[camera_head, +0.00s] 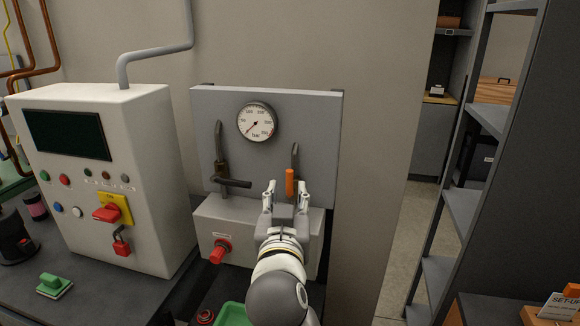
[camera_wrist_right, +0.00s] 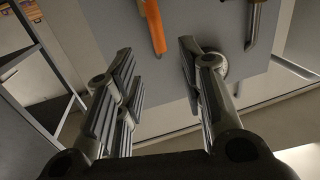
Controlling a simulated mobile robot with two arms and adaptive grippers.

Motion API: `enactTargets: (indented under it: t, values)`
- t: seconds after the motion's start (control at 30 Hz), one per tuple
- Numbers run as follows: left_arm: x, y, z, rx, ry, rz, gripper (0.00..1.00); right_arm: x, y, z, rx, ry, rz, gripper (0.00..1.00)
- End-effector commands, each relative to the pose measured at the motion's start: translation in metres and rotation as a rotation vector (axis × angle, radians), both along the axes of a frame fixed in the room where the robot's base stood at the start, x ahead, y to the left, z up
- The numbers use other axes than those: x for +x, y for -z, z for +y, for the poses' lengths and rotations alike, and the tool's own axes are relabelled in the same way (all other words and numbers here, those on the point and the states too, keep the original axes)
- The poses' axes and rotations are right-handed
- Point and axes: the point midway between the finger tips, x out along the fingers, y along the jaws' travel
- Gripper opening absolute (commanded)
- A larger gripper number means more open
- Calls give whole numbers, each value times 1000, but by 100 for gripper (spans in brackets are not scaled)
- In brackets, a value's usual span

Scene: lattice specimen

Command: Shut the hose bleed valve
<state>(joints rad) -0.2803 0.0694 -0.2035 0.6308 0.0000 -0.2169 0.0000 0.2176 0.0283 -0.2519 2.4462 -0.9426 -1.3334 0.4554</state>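A grey panel (camera_head: 225,110) on the wall carries a round pressure gauge (camera_head: 257,121). Below the gauge at the right is a small lever valve with an orange handle (camera_head: 290,183), standing about upright. To its left is a dark valve with a sideways lever (camera_head: 232,182). I cannot tell from labels which is the bleed valve. My right gripper (camera_head: 286,196) is open in front of the orange handle, one finger to each side. The right wrist view shows the orange handle (camera_wrist_right: 154,27) between and beyond the open fingertips (camera_wrist_right: 158,58), seemingly untouched. My left gripper is not in view.
A box below the panel has a red knob (camera_head: 220,250). A control cabinet (camera_head: 145,150) with a yellow and red switch (camera_head: 112,209) and red padlock (camera_head: 121,246) stands at the left. A dark shelf rack (camera_head: 460,210) stands at the right.

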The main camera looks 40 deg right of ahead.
Motion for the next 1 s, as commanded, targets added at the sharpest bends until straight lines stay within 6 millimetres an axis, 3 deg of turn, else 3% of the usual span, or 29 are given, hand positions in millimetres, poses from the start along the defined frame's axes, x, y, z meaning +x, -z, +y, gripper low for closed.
enactTargets:
  t: [0.3,0.4,0.77,0.97,1.0]
  values:
    - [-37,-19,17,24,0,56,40,44,-4,-36,-5,2,2,36]
    - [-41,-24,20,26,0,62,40,58,-3,-47,-4,2,3,36]
    - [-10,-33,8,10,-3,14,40,80,1,-63,1,0,2,36]
    - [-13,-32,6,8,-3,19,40,80,1,-63,1,-1,2,36]
    - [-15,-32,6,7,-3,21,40,80,1,-63,1,-1,2,32]
